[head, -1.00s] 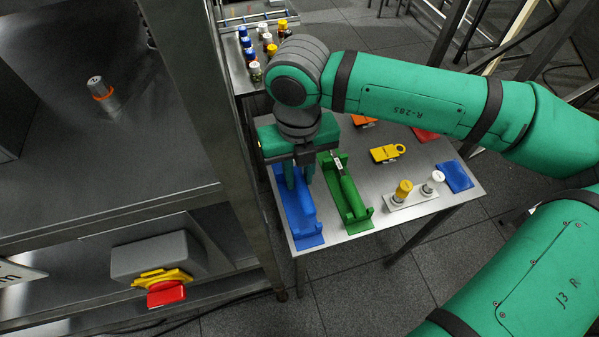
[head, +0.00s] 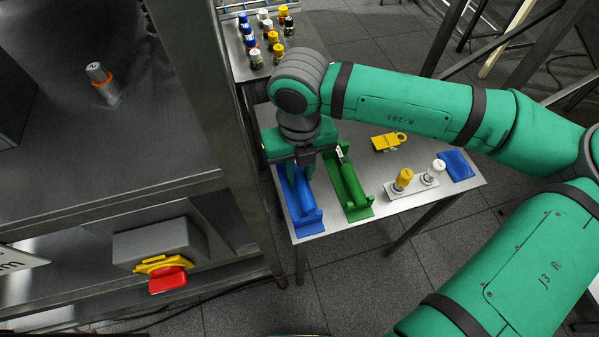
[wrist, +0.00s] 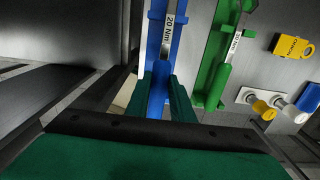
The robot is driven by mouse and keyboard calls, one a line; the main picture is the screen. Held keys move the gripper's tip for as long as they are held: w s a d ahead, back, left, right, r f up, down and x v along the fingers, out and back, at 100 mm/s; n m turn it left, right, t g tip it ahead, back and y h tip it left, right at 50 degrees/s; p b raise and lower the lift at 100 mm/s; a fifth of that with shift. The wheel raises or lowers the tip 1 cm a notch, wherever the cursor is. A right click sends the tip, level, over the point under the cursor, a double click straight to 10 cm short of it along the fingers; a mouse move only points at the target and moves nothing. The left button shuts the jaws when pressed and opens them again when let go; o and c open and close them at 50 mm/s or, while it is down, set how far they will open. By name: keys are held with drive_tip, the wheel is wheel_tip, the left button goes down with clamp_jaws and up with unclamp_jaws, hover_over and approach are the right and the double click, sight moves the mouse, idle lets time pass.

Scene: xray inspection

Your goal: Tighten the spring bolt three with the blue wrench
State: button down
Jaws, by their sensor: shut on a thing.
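The blue cradle (head: 303,212) lies on the grey table's left side. A wrench with a silver shaft and a "20 Nm" label (wrist: 168,38) lies along it in the wrist view. My gripper (head: 299,172) points down at the cradle's far part. Its fingers (wrist: 160,88) are shut on the blue wrench's handle, which they partly hide. I cannot tell whether the wrench is lifted clear.
A green cradle (head: 352,190) with another labelled wrench sits just right. A yellow tag (head: 388,141), a plate with yellow and white knobs (head: 412,187) and a blue pad (head: 455,166) lie farther right. The cabinet post (head: 247,190) and red-yellow switch (head: 165,272) are left.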

sight(297, 175)
drive_tip(key=shift+f, duration=2.95)
drive_tip(key=c, duration=1.5)
unclamp_jaws()
drive_tip(key=shift+c, duration=0.2)
drive_tip(key=r, duration=1)
drive_tip(key=shift+a+r, duration=0.25)
drive_tip(key=shift+r, duration=0.15)
